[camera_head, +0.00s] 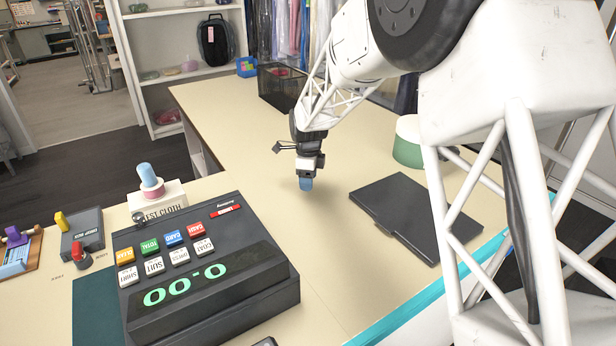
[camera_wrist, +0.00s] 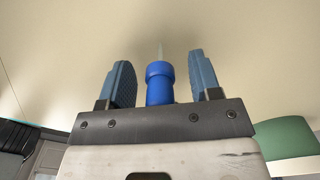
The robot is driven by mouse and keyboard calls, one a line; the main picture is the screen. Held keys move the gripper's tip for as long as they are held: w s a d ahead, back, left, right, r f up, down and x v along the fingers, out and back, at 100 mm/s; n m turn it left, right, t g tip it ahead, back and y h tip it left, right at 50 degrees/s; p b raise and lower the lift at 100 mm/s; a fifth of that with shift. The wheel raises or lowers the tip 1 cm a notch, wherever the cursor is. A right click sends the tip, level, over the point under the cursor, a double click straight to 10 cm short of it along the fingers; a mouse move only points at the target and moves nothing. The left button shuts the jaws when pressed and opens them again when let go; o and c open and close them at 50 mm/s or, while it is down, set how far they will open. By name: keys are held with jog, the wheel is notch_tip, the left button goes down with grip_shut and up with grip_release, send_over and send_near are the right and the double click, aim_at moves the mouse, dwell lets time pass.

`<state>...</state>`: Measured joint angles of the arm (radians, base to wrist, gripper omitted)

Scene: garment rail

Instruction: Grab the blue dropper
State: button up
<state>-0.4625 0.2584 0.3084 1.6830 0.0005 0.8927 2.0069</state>
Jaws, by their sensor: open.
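The blue dropper (camera_wrist: 159,84) shows in the wrist view between the two fingers of my gripper (camera_wrist: 160,82), with its pale, narrow tip pointing away from the palm. A gap shows on each side of it, so the fingers do not touch it. Its lower end is hidden behind the gripper's front plate. In the head view my gripper (camera_head: 306,182) points down over the counter, and blue shows at its end; I cannot tell there whether this is finger or dropper.
A black flat case (camera_head: 415,215) lies right of my gripper, with a green-and-white cylinder (camera_head: 407,145) behind it. A cash register (camera_head: 200,265) stands at front left. A pink spool with a blue top (camera_head: 150,183) sits on the test cloth box (camera_head: 163,200). A mesh basket (camera_head: 280,88) stands behind.

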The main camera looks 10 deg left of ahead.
jog(key=c, duration=1)
jog(key=shift+r, duration=0.15)
jog(key=shift+r, duration=1.5)
jog(key=shift+s+d+r, duration=0.1)
jog(key=shift+s+r, duration=0.1)
jog(key=shift+s, duration=0.05)
jog(key=s+d, duration=0.3)
jog(key=s, duration=0.4)
jog(key=s+d+r, duration=0.1)
jog(key=s+d, duration=0.2)
jog(key=s, duration=0.4)
jog(key=shift+d+r, duration=0.15)
jog(key=shift+d, duration=0.25)
